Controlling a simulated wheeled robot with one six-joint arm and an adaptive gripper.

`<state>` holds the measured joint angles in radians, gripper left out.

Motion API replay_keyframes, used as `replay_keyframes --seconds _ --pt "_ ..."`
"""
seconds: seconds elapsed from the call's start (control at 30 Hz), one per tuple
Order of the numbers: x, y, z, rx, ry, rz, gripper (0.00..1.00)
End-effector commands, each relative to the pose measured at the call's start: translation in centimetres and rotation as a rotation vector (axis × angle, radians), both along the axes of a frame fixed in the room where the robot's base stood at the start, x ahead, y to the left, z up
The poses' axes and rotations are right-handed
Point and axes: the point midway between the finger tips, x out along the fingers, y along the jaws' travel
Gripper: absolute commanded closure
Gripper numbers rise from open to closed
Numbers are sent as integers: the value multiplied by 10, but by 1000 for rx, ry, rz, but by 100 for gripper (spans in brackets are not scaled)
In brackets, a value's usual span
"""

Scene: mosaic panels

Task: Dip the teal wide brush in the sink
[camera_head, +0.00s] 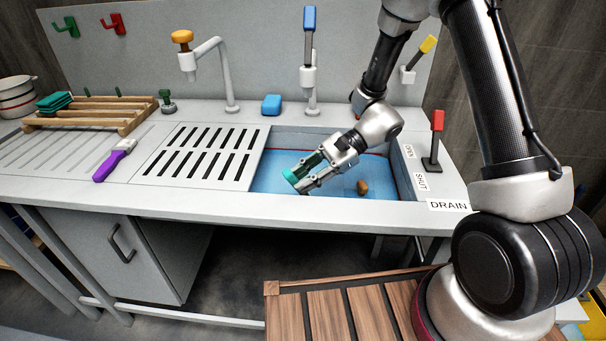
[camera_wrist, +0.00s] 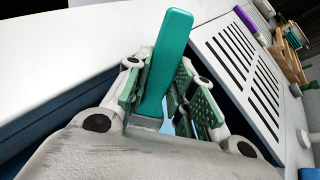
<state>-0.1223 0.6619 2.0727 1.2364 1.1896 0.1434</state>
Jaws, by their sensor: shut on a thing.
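My gripper (camera_head: 306,176) is over the sink (camera_head: 258,178) in the head view, tilted down to the left. It is shut on the teal wide brush (camera_head: 291,175). The wrist view shows the brush's flat teal handle (camera_wrist: 166,60) standing up between the finger pads of my gripper (camera_wrist: 165,98). The sink has a pale rim and a blue inside. I cannot tell whether the brush touches water; its bristles are largely hidden by my gripper.
A small brown thing (camera_head: 362,187) is in the sink. A red lever (camera_head: 436,138) stands at its right, by the DRAIN label (camera_head: 449,206). A slotted drainboard (camera_head: 203,155) and purple brush (camera_head: 115,160) are left. A tap (camera_head: 231,75) and blue block (camera_head: 271,105) stand behind.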

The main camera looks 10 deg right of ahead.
Motion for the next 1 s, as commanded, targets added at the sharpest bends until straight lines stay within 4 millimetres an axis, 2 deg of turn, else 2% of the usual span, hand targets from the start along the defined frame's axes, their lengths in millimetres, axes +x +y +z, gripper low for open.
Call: replay_keyframes --seconds 0.53,1.0 --pt "0 1 0 0 0 0 99" --pt "3 15 0 0 0 1 99"
